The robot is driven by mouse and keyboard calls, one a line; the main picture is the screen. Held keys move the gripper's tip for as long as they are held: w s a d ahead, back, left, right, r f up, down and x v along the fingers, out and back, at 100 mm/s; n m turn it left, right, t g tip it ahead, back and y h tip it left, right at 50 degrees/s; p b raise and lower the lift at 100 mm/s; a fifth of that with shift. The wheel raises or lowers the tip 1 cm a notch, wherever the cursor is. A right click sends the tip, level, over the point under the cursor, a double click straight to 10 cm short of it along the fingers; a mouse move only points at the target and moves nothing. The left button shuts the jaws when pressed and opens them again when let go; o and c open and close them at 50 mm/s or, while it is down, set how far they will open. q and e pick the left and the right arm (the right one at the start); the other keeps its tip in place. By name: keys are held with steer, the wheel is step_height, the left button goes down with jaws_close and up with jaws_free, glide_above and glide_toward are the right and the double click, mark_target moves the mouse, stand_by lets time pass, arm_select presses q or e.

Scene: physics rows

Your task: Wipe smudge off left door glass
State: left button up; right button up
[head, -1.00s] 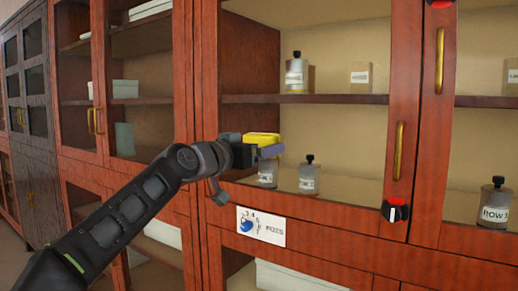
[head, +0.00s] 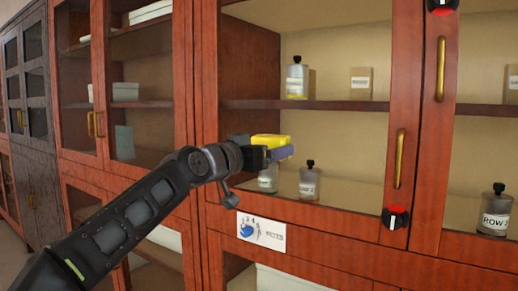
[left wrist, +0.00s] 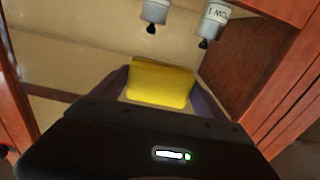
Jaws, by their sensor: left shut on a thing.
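My left gripper (head: 268,152) is shut on a yellow sponge (head: 270,140) in front of the left door glass (head: 340,140) of the red-brown cabinet. The sponge (left wrist: 160,83) also shows between the fingers in the left wrist view. I cannot tell whether it touches the glass. No smudge can be made out on the glass in either view. The door has a brass handle (head: 399,158) on its right side. My right gripper is not in view.
Behind the glass stand bottles, one on the upper shelf (head: 297,78) and one at lower right of the sponge (head: 309,181). A red-and-black knob (head: 396,216) sits low on the door frame.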

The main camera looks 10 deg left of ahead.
arm_select(q)
steer(key=shift+s+d, duration=0.15)
steer(key=shift+d, duration=0.1)
steer(key=shift+d, duration=0.1)
steer(key=shift+s+d+r+p, duration=0.1)
steer(key=shift+s+d+p, duration=0.1)
steer(key=shift+d+p, duration=0.25)
steer(key=shift+s+d+r+p, duration=0.15)
steer(key=shift+d+p, duration=0.1)
steer(key=shift+d, duration=0.3)
steer(key=shift+s+d+f, duration=0.1)
steer(key=shift+d, duration=0.15)
steer(key=shift+d+f, duration=0.15)
